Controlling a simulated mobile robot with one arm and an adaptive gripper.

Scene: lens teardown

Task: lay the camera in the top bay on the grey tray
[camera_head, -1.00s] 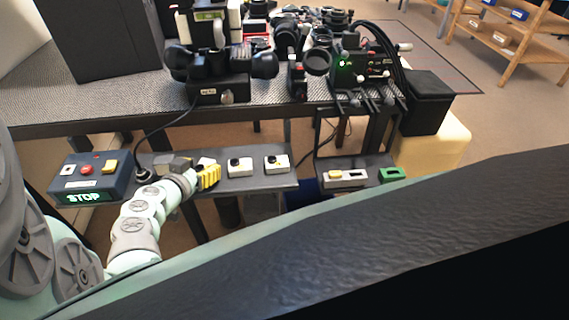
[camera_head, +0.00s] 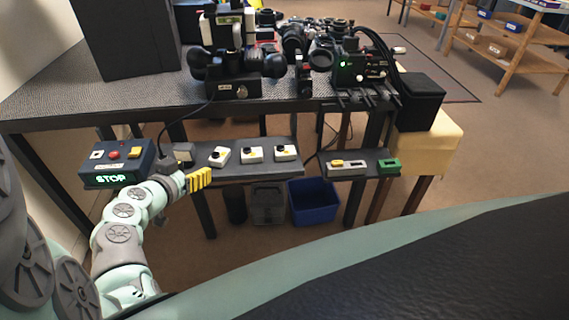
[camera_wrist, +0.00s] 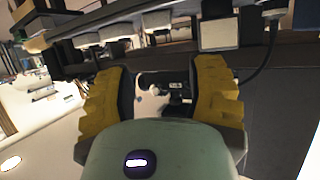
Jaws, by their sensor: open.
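Several black lenses and camera-like parts (camera_head: 293,38) crowd the back of the workbench in the head view. They overlap, and I cannot tell which one is the camera. I cannot make out the grey tray or its top bay among this clutter. My gripper (camera_head: 198,180) with yellow finger pads is low at the left, in front of the bench and beside the control shelf. In the wrist view my gripper (camera_wrist: 163,88) is open, with its yellow pads apart and nothing held between them.
The workbench (camera_head: 50,100) has a dark patterned top. A control box (camera_head: 115,165) reading STOP and a grey shelf (camera_head: 232,174) with white switch units are below its front edge. A blue bin (camera_head: 313,202) stands on the floor below. A black box (camera_head: 125,38) rises at the back left.

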